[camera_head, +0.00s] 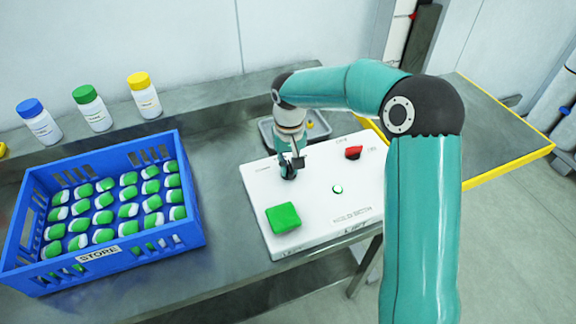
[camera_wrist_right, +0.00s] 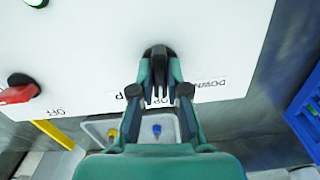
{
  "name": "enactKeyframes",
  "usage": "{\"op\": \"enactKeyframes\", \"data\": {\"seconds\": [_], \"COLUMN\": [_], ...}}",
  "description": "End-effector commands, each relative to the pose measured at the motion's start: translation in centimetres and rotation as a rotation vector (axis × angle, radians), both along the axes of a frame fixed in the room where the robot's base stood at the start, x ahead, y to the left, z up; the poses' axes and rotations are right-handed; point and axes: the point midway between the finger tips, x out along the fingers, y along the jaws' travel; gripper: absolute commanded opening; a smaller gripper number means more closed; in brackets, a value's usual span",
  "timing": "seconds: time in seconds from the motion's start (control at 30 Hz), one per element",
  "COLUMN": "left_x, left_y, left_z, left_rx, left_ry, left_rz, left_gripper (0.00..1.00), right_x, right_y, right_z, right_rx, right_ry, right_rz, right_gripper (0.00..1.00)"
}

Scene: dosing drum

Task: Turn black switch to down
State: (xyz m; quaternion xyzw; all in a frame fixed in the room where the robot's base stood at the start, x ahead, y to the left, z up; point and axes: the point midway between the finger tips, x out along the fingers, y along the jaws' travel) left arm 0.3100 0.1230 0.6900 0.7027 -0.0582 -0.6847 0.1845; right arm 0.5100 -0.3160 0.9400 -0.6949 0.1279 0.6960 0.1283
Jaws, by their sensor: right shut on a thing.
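A white control panel (camera_head: 322,205) lies on the metal bench. My right gripper (camera_head: 290,167) is at the panel's far left part, with its fingers pointing down. In the right wrist view my right gripper (camera_wrist_right: 160,88) is shut on the black switch (camera_wrist_right: 158,52), whose dark knob shows between and beyond the fingertips. The DOWN label (camera_wrist_right: 210,83) is to the right of the switch there, and another label, partly covered by the fingers, lies just below it. The fingers hide part of the knob, so its exact setting is hard to tell. My left gripper is not in view.
The panel also bears a red switch (camera_head: 353,152), a small green round button (camera_head: 337,189) and a large green square button (camera_head: 283,217). A grey tray (camera_head: 266,132) stands behind it. A blue crate (camera_head: 190,221) with several green-and-white pieces stands left; three bottles (camera_head: 92,108) stand behind.

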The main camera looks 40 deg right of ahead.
Motion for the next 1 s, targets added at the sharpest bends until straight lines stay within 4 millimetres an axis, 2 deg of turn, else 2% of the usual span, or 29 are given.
{"op": "enactKeyframes", "data": {"seconds": [0.6,1.0], "left_x": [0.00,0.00], "left_y": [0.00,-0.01], "left_z": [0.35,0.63], "left_rx": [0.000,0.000], "left_ry": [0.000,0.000], "left_rz": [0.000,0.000], "left_gripper": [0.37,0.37], "right_x": [0.15,0.19], "right_y": [-0.03,-0.10], "right_z": [0.22,0.23], "right_rx": [-0.001,-0.003], "right_ry": [-0.008,-0.010], "right_rz": [0.579,0.852], "right_gripper": [0.00,0.00]}}
